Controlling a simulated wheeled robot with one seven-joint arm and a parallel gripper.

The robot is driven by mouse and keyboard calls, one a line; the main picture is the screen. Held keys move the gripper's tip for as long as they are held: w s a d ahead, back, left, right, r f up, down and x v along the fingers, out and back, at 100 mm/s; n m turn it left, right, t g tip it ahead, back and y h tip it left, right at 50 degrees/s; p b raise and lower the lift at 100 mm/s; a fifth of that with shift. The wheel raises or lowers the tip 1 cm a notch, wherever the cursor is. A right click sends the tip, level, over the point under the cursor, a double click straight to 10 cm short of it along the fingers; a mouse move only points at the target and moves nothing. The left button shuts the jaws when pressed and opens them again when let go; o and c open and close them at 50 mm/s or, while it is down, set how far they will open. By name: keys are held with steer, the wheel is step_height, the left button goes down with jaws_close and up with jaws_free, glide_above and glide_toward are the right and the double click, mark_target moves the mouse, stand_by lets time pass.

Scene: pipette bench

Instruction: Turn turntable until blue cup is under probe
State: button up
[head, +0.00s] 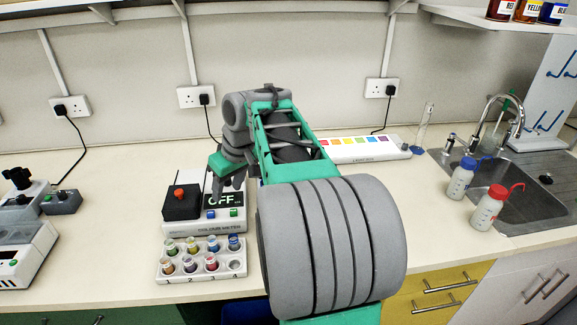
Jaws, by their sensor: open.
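My gripper (228,186) is open and empty, pointing down in front of the colour meter (190,226). The meter has a black block with a red knob and a display reading OFF. I cannot tell whether the gripper touches the meter. I cannot make out a turntable, a probe or a blue cup; my arm hides part of the bench middle. A white rack (200,276) in front of the meter holds several small vials with coloured contents, one of them a blue vial (234,243) at the back right.
A white strip with coloured squares (362,148) lies behind my arm. A sink (530,195), a blue-capped bottle (461,179) and a red-capped bottle (488,209) are at right. A white instrument (25,250) is at far left. Bench between it and the rack is clear.

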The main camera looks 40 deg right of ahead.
steer(key=s+d, duration=0.1)
steer(key=d, duration=2.1)
steer(key=shift+n+t, duration=0.4)
steer(key=x, duration=0.7)
steer(key=shift+s+f, duration=0.1)
steer(key=shift+f, duration=0.05)
steer(key=shift+c, duration=0.5)
jaws_close()
